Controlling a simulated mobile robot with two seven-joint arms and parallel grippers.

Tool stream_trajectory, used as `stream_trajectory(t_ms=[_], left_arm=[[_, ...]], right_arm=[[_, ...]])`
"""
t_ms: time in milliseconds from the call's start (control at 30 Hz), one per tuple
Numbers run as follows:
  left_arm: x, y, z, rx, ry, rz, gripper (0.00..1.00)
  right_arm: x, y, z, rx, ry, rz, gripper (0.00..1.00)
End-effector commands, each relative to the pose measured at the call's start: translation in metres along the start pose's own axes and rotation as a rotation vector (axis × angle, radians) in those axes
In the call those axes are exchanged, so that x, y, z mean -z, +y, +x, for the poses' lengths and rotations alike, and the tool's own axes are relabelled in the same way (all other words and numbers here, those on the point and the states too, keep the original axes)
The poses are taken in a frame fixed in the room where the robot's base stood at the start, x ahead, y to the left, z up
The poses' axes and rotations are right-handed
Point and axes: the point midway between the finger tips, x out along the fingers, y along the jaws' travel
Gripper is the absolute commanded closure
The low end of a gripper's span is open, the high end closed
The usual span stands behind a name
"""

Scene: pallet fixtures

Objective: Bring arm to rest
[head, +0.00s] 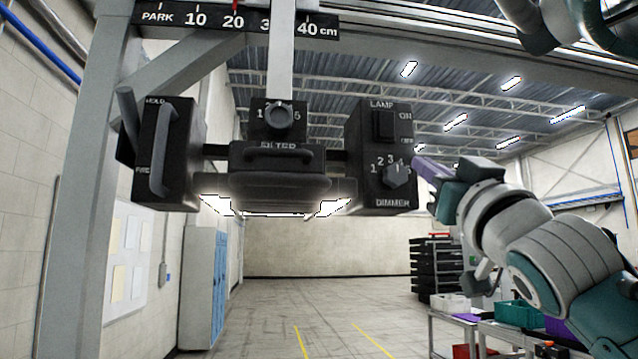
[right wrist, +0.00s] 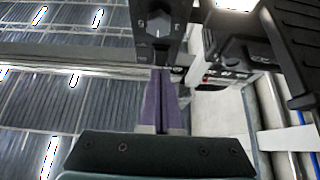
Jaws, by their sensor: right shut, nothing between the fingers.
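My right gripper (head: 420,164) is to the right of a black hanging lamp box (head: 366,130). Its purple fingers are together and empty, pointing left toward the box's lower right side. In the right wrist view the shut fingers (right wrist: 161,72) end at the lower edge of the box's dimmer panel (right wrist: 157,42); I cannot tell whether they touch it. My right arm (head: 545,260) reaches up from the lower right. My left gripper is not in view.
The black fixture hangs on a grey post (head: 281,60), with a FILTER handle (head: 278,151), a left handled box (head: 180,180) and lit panels below. A PARK-to-40 cm scale (head: 215,18) runs above. Tables with bins (head: 515,313) stand lower right. The middle floor is open.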

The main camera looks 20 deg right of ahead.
Motion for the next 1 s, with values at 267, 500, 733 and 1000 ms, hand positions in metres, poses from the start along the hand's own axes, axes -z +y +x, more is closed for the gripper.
stream_trajectory(t_ms=[267, 500, 733, 1000], left_arm=[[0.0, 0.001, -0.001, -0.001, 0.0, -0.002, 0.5], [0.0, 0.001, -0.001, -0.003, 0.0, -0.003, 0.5], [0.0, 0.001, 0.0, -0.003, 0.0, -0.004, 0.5], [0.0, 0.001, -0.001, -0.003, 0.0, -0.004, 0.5]], right_arm=[[0.001, 0.0, 0.0, 0.0, 0.0, 0.0, 1.0], [-0.003, 0.0, -0.001, -0.001, -0.012, 0.0, 1.0], [-0.091, -0.01, -0.063, -0.016, -0.356, -0.029, 1.0], [-0.205, -0.036, -0.254, 0.089, -1.078, -0.118, 1.0]])
